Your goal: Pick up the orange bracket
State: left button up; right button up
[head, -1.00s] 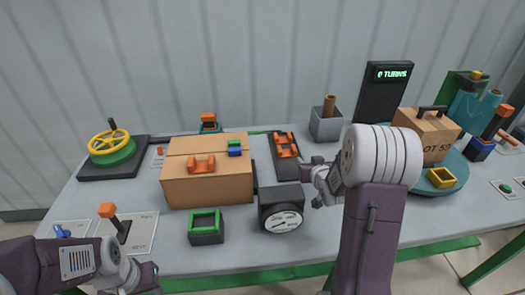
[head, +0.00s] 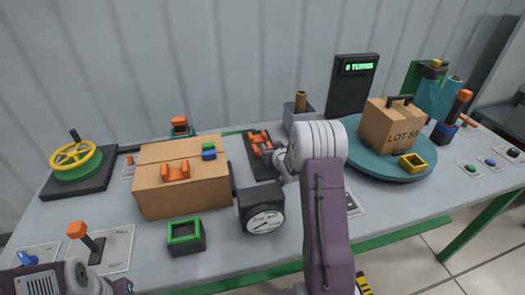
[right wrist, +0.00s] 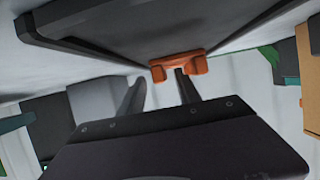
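An orange bracket (head: 257,138) lies on a dark tray (head: 262,170) at the middle of the table. A similar orange bracket (head: 175,172) sits on a cardboard box (head: 185,199) to its left. My right gripper (head: 273,155) is close beside the tray bracket. In the right wrist view an orange bracket (right wrist: 178,66) lies against a dark surface just past the fingertips of my right gripper (right wrist: 158,80). The fingers are apart with nothing visibly held; one fingertip overlaps the bracket's lower edge in the picture. My left gripper (head: 122,286) is only partly visible at the bottom left.
A grey bin (head: 298,112) stands behind the tray. A turntable (head: 350,150) with a LOT box (head: 388,125) is to the right.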

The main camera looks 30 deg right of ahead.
jog(key=shift+w+f, duration=0.1)
jog(key=shift+w, duration=0.1)
jog(key=shift+s, duration=0.1)
jog(key=shift+c, duration=1.2)
grip_shut()
jog(key=shift+r, duration=0.7)
notch_tip(320, 180, up, 3)
jog(key=shift+r+p, duration=0.15)
jog(key=shift+p, duration=0.2)
jog(key=s+d+r+p, duration=0.1)
jog(key=s+d+r, duration=0.1)
jog(key=s, duration=0.3)
jog(key=s+d+r+p, duration=0.1)
jog(key=s+d+r, duration=0.1)
jog(key=s+r, duration=0.2)
jog(key=shift+s+d+r, duration=0.25)
jog(key=shift+s, duration=0.7)
